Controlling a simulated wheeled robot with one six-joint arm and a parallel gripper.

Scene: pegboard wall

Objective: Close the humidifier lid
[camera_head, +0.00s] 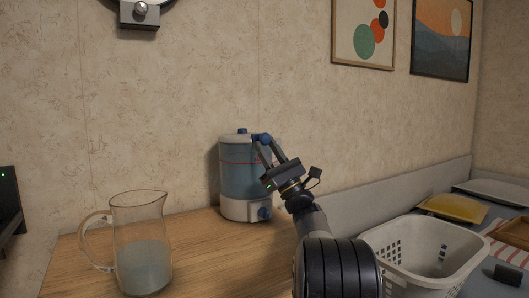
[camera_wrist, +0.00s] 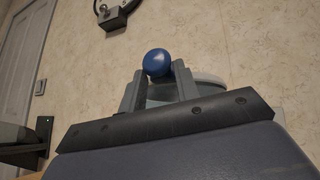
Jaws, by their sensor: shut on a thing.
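The humidifier (camera_head: 243,182) stands on the wooden table against the wall in the head view. It has a translucent blue tank, a white base and a blue dial (camera_head: 264,213). Its white lid (camera_head: 233,139) lies across the top of the tank, with a small blue piece (camera_head: 242,130) on it. I cannot tell if the lid is fully seated. My gripper (camera_head: 261,143) is at the upper right of the humidifier, shut on a round blue knob (camera_wrist: 157,62). In the wrist view the knob sits between the fingertips, with part of a white rim (camera_wrist: 208,79) behind them.
A glass pitcher (camera_head: 141,235) with liquid stands on the wooden table (camera_head: 205,258) at the front left. A white basket (camera_head: 430,262) is at the lower right, near yellow and white items. A dark device (camera_head: 9,205) is at the left edge. Bare table lies between pitcher and humidifier.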

